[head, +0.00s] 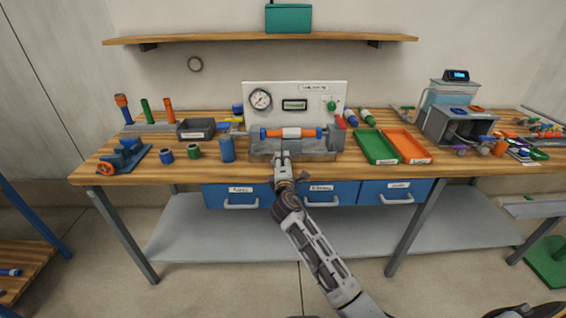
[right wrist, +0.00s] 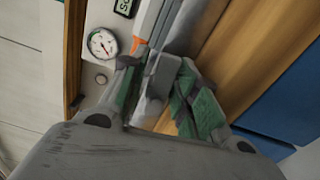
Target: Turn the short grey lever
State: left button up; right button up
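My right gripper (head: 283,158) is at the front of the grey fixture (head: 262,150) in the middle of the bench. In the right wrist view my right gripper (right wrist: 158,82) has its green-padded fingers spread apart. A short grey part (right wrist: 160,76), which looks like the grey lever, stands between them. A gap shows on its left side; contact on its right side I cannot tell. In the head view the gripper hides the lever. A blue, white and orange tube (head: 292,133) lies across the fixture.
A white panel with a gauge (head: 260,99) stands behind the fixture. A red handle (head: 340,122) is at its right end. A green tray (head: 376,146) and an orange tray (head: 409,145) lie to the right. A blue cylinder (head: 227,149) stands close on the left.

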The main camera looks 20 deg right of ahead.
jog(key=v, duration=0.8)
dwell(0.5)
jog(key=shift+o, duration=0.4)
